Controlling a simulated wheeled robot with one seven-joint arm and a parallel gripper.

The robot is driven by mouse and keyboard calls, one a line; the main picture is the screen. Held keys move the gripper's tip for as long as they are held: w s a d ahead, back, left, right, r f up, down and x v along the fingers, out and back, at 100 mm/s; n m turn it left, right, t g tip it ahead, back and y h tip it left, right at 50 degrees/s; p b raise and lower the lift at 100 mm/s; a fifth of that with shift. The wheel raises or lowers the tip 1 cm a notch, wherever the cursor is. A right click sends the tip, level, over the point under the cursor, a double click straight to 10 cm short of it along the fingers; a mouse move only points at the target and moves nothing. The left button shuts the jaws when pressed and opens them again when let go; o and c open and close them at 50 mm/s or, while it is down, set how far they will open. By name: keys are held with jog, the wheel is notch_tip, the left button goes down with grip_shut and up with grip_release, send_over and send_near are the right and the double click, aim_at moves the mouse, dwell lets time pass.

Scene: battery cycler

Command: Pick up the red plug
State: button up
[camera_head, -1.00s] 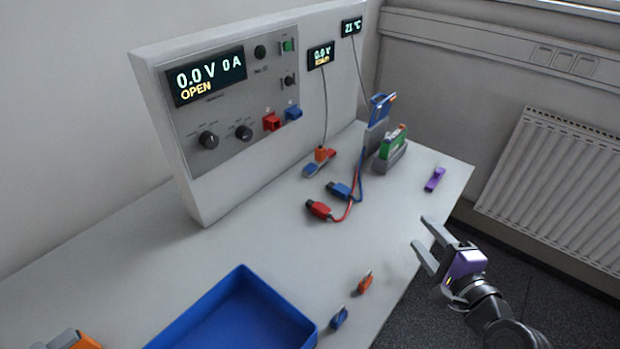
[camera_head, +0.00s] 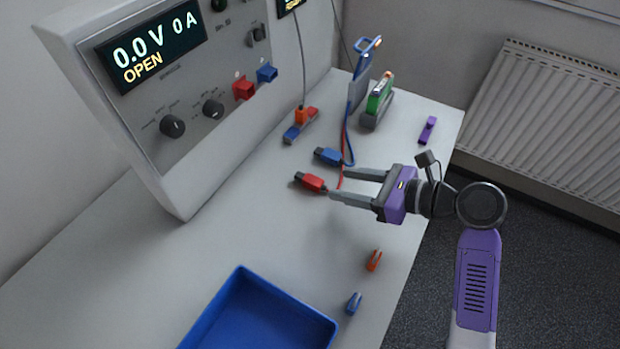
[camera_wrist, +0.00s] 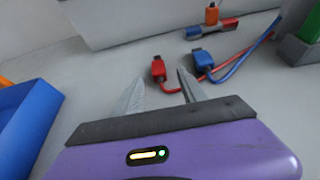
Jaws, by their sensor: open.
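The red plug (camera_head: 311,181) lies on the grey table, with a red cable running from its right end. It also shows in the wrist view (camera_wrist: 158,70), just beyond the fingertips and between their lines, nearer the right finger. My gripper (camera_head: 338,184) is open and empty over the table, its fingers pointing left. In the head view, its nearer fingertip is close to the plug's right end; I cannot tell whether they touch. The blue plug (camera_head: 328,156) lies beside the red plug, farther back, with a blue cable; it also shows in the wrist view (camera_wrist: 203,56).
The cycler panel (camera_head: 195,85) has a red socket (camera_head: 243,88) and a blue socket (camera_head: 267,73). A blue tray (camera_head: 240,272), an orange clip (camera_head: 374,260) and a blue clip (camera_head: 354,303) are at the front. A green cell (camera_head: 381,92) stands in a holder at the back.

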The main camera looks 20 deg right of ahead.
aim_at(322, 184)
jog(key=x, duration=0.6)
jog(key=shift+a+f, duration=0.3)
jog(key=shift+f, duration=0.3)
grip_shut()
